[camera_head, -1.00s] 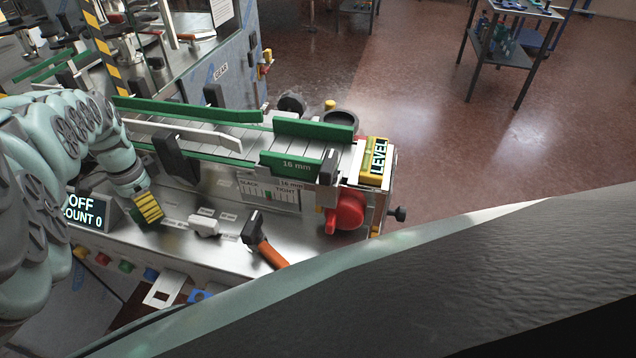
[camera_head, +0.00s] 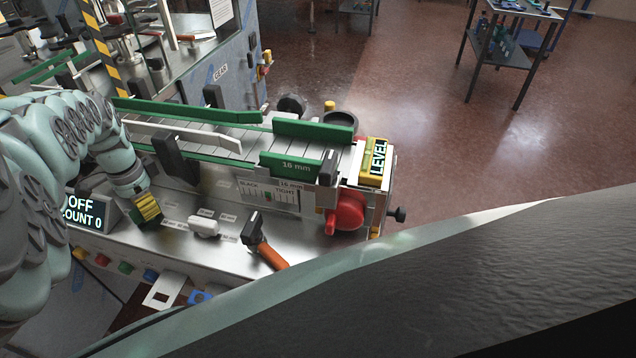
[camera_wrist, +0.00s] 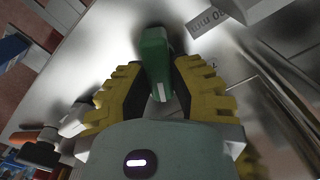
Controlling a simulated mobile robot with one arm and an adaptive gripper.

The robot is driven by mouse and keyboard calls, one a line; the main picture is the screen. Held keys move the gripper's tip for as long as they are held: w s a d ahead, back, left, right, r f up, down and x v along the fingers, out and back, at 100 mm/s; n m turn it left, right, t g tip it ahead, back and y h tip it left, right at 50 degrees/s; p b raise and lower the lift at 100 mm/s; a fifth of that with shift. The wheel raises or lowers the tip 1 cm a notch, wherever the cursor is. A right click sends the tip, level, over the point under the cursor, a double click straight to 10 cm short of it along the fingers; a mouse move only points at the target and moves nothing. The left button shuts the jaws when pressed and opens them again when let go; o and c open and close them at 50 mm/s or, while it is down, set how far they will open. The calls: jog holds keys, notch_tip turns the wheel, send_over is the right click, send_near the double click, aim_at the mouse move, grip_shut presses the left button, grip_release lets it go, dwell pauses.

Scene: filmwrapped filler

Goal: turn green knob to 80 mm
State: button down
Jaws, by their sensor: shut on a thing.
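The green knob (camera_wrist: 157,62) shows in the wrist view as a bar-shaped handle with a white mark on its near end. It stands between the yellow ribbed fingers of my gripper (camera_wrist: 158,78), which is shut on it. A printed mm label (camera_wrist: 207,20) lies on the panel just beyond the knob in the wrist view. It is upside down and its number is hard to read.
A white handle (camera_head: 204,227) and a black-and-orange lever (camera_head: 266,252) are to the right of my gripper.

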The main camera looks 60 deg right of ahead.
jog(key=shift+f+n, duration=0.1)
jog(key=shift+n, duration=0.2)
jog(key=n, duration=0.5)
jog(key=shift+w+b, duration=0.25)
jog(key=shift+b, duration=0.15)
jog(key=n, duration=0.6)
jog(key=shift+w+a, duration=0.1)
jog(key=n, duration=0.6)
jog(key=shift+a, duration=0.15)
jog(key=n, duration=0.5)
jog(key=shift+a+n+p, duration=0.15)
jog(key=shift+n+p, duration=0.25)
jog(key=c, duration=0.8)
grip_release()
